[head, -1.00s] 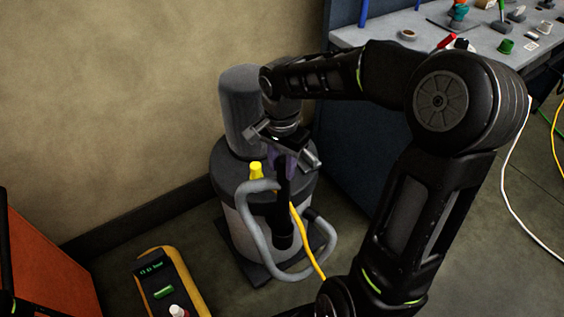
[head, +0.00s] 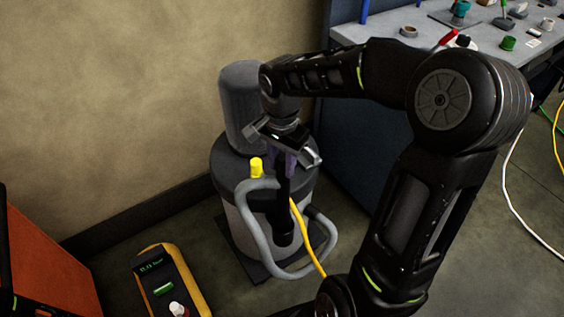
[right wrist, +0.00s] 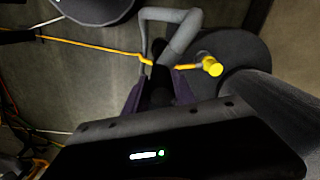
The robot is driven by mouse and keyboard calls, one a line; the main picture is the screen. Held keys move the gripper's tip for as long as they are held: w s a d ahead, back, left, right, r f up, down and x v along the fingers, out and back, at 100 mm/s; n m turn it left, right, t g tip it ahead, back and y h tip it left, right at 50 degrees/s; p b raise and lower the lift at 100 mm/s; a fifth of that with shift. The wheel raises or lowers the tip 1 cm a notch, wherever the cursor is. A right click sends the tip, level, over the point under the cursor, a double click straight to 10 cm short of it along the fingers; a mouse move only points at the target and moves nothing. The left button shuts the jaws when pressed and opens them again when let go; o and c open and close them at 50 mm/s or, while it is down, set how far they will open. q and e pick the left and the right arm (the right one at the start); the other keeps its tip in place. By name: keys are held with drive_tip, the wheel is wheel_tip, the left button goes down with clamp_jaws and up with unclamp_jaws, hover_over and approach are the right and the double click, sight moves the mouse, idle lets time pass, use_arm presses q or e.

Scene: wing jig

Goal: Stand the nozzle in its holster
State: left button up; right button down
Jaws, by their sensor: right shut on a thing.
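The nozzle (head: 284,200) is a black tube hanging roughly upright in front of the grey canister (head: 231,218), with a thicker lower end. My right gripper (head: 283,155) is shut on its upper part. In the right wrist view, the purple fingers (right wrist: 158,97) stand on either side of the dark nozzle (right wrist: 161,82). My left gripper is not in view.
A yellow cap (head: 256,167) stands on the canister's lid, and a yellow cable (head: 308,245) runs down past the hose. A yellow-and-black unit with a display (head: 165,285) stands on the floor at front left. A workbench (head: 400,22) with several small things is at back right.

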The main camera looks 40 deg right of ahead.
sight(282, 187)
drive_tip(key=shift+f, duration=0.15)
drive_tip(key=shift+f+b, duration=0.35)
drive_tip(key=shift+b, duration=0.15)
drive_tip(key=shift+f, duration=0.15)
drive_tip(key=shift+f+b, duration=1.95)
drive_tip(key=shift+f, duration=0.35)
drive_tip(key=shift+f+b, duration=1.75)
drive_tip(key=shift+f, duration=0.15)
drive_tip(key=c, duration=0.9)
unclamp_jaws()
drive_tip(key=shift+r, duration=0.1)
drive_tip(key=shift+c, duration=0.2)
